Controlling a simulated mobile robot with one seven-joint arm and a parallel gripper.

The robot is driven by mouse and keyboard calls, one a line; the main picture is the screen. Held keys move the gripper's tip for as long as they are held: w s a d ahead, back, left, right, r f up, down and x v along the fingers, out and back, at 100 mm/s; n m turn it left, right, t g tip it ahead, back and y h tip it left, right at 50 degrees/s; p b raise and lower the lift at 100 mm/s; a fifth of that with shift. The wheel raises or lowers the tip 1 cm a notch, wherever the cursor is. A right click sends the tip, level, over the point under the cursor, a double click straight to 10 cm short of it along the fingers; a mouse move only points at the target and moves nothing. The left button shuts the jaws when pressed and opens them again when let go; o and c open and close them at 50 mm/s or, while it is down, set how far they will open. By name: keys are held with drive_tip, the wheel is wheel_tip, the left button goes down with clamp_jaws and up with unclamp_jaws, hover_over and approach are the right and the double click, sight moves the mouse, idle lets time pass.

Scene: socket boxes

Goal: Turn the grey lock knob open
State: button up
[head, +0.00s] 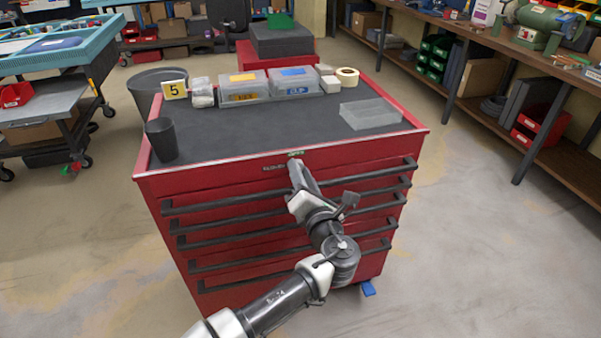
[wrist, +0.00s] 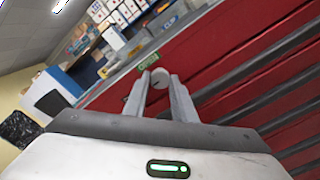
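The grey lock knob (wrist: 160,78) is a small round disc with a dark mark on its face. It sits on the upper front of the red tool cabinet, next to a green label. In the wrist view my gripper (wrist: 160,83) has one finger on each side of the knob, and the knob fills the narrow gap between the fingertips. The gripper appears shut on it. In the head view my gripper (head: 294,162) reaches the top front edge of the red cabinet (head: 240,178) and hides the knob.
Black drawer handles (head: 230,237) stick out below.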

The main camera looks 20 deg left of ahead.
drive_tip(key=c, duration=0.3)
drive_tip(key=shift+r+m, duration=0.1)
drive_tip(key=shift+m, duration=0.2)
drive_tip(key=m+p, duration=0.2)
drive_tip(key=shift+r+m, duration=0.1)
drive_tip(key=shift+m, duration=0.3)
drive_tip(key=m+p, duration=0.2)
drive_tip(key=m, duration=0.3)
drive_tip(key=shift+w+p, duration=0.1)
drive_tip(key=shift+p, duration=0.25)
drive_tip(key=m, duration=0.5)
drive_tip(key=m+b, duration=0.1)
drive_tip(key=m, duration=0.3)
drive_tip(key=shift+m, duration=0.3)
